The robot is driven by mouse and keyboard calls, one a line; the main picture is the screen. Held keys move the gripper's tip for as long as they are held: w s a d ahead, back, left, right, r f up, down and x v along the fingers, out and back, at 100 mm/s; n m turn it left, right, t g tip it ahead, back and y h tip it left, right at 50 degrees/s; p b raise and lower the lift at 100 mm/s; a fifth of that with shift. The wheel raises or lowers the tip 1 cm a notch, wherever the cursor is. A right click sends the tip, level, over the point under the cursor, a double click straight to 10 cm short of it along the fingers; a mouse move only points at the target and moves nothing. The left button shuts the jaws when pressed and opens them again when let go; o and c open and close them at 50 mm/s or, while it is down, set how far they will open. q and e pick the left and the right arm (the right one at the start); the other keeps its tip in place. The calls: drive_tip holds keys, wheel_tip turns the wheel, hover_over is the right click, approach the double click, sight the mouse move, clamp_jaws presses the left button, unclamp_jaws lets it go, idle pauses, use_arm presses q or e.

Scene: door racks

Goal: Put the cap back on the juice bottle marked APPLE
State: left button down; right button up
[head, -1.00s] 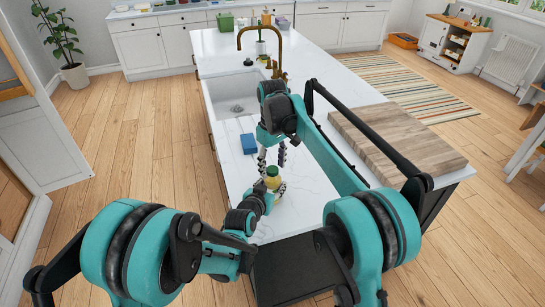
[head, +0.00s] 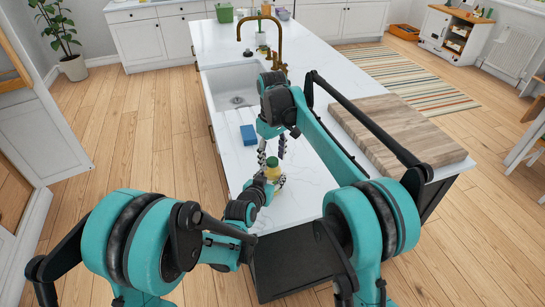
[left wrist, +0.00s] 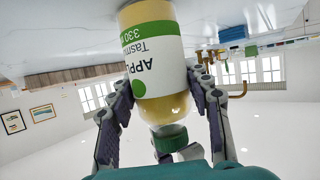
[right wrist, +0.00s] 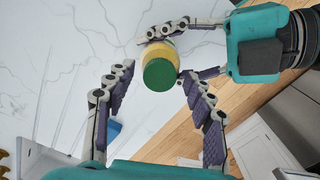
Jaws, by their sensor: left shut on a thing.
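The juice bottle marked APPLE (left wrist: 150,55) has yellow juice and a white and green label. It stands upright near the counter's front end, and also shows in the head view (head: 272,173). A green cap (right wrist: 160,73) is at its mouth, and shows in the left wrist view (left wrist: 170,138); I cannot tell how firmly it sits. My left gripper (left wrist: 165,90) is shut around the bottle's body, with fingers on both sides. My right gripper (right wrist: 158,80) is open above the bottle, its fingers spread either side of the cap and apart from it.
A blue sponge (head: 248,134) lies on the white counter between the bottle and the sink (head: 235,90). A wooden board (head: 400,140) lies to the right, beneath part of my right arm. The counter around the bottle is mostly clear.

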wheel_tip(320, 180, up, 12)
idle(0.7)
use_arm(q)
drive_tip(key=c, duration=0.6)
unclamp_jaws()
drive_tip(key=v, duration=1.2)
drive_tip(key=shift+w, duration=0.1)
